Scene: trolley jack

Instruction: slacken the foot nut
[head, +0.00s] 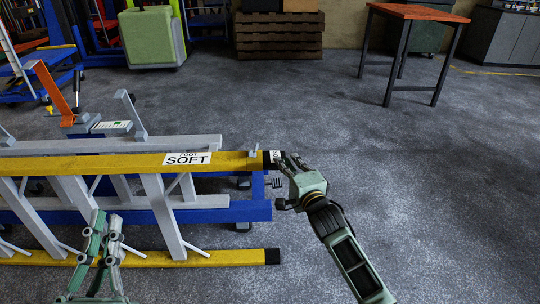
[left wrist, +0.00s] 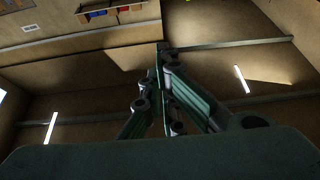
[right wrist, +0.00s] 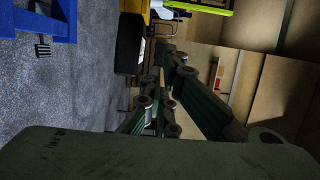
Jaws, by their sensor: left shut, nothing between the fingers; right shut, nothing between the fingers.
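A ladder-like frame with a yellow rail (head: 120,165) lies across the left half of the head view. Its label reads SOFT in large letters. A black foot (head: 268,160) caps the rail's right end, and a small grey piece (head: 254,153), perhaps the foot nut, stands up just left of it. My right gripper (head: 282,159) is shut and empty at this end; I cannot tell if it touches. In the right wrist view the black foot (right wrist: 129,43) shows beside the fingers. My left gripper (head: 106,219) is shut and empty, pointing up in front of the lower left rungs.
A blue beam (head: 250,211) runs under the rail, and a lower yellow rail (head: 225,258) lies nearer me. An orange and grey jack-like device (head: 85,120) stands behind at left. A red-topped table (head: 420,12) stands at back right. The floor at right is clear.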

